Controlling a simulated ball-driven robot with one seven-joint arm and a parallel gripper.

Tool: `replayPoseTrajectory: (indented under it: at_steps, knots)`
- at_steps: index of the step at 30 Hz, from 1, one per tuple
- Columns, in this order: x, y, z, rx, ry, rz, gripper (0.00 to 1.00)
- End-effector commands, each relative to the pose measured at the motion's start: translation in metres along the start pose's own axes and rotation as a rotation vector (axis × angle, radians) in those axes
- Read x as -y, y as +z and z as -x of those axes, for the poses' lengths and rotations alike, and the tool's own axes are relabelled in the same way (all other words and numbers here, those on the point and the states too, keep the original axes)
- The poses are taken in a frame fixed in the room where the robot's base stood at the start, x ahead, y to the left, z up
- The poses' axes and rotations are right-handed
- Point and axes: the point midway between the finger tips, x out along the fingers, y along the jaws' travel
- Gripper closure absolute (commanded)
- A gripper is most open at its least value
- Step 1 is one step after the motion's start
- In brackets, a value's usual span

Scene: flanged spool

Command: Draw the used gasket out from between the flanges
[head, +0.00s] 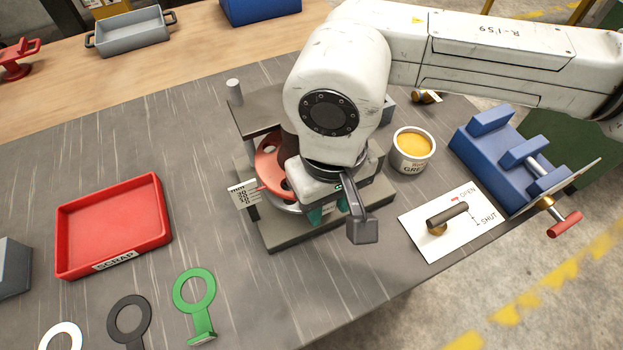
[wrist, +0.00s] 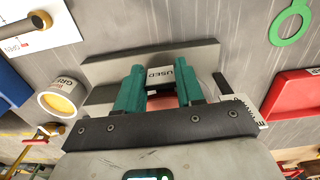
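A tab marked USED (wrist: 160,74) shows in the wrist view, framed by the two teal fingers of my gripper (wrist: 160,88). The fingers stand apart with the tab at their tips; I cannot tell whether they press on it or only flank it. In the head view my gripper (head: 328,211) points down at the front of the flanged spool, whose red flange (head: 268,166) shows to the left of my wrist. My wrist hides the used gasket and most of the flange gap there. A red tray marked SCRAP (head: 113,222) lies empty at the left.
Green (head: 194,296), dark (head: 129,322) and white (head: 62,338) ring gaskets lie at the front left. A grease can (head: 413,150), an OPEN/SHUT lever plate (head: 451,222) and a blue clamp fixture (head: 513,158) stand right of the spool. The bench between tray and spool is clear.

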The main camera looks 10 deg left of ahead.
Motion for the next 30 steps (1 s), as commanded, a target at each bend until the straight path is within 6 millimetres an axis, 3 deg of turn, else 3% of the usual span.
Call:
replayPoseTrajectory:
  at_steps: [6,23,30]
  knots:
    - [0.000,0.000,0.000,0.000,0.000,0.000,0.84]
    - [0.000,0.001,0.008,0.000,-0.001,0.000,0.84]
    - [0.000,0.013,0.007,-0.001,0.000,0.001,0.84]
